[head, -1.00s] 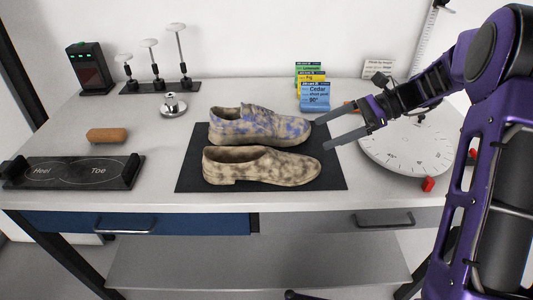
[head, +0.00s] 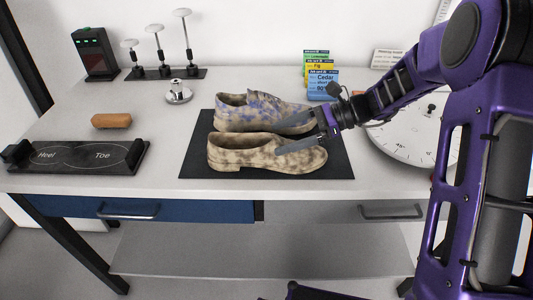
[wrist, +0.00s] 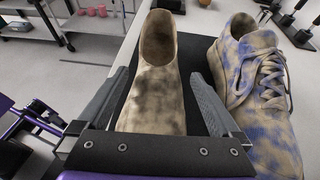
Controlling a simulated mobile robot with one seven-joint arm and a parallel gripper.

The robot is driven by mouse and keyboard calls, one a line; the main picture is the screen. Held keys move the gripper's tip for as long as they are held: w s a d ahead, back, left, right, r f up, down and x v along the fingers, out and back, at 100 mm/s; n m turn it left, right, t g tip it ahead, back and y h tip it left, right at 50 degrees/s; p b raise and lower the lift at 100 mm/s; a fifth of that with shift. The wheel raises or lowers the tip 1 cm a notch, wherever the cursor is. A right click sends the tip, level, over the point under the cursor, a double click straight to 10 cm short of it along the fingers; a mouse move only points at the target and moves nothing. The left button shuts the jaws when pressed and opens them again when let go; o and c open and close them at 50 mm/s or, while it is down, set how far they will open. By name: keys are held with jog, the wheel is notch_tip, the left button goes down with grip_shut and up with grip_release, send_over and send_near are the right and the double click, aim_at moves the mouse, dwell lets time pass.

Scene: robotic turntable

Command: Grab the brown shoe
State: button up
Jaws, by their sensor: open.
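The brown shoe (head: 240,156) is a mottled tan-brown slip-on lying at the front of a black mat (head: 338,169), toe to the right. It also shows in the wrist view (wrist: 152,105). My gripper (head: 280,138) has come in from the right, over the toe end of the shoes. In the wrist view, my gripper's fingers (wrist: 158,73) are apart, one on each side of the brown shoe's front part. The right finger lies between it and the other shoe. I cannot tell whether either finger touches the shoe.
A blue-patched laced shoe (head: 250,113) stands close behind the brown one. A round white dial (head: 408,142) is right of the mat, and colored cards (head: 320,85) stand behind. A brush-like brown block (head: 111,121) and a Heel/Toe plate (head: 75,156) are at the left.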

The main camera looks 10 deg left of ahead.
aim_at(276, 137)
jog(key=x, duration=0.4)
jog(key=shift+s+a+r+b, duration=0.15)
jog(key=shift+s+a+b, duration=0.1)
jog(key=shift+a+b, duration=0.1)
grip_shut()
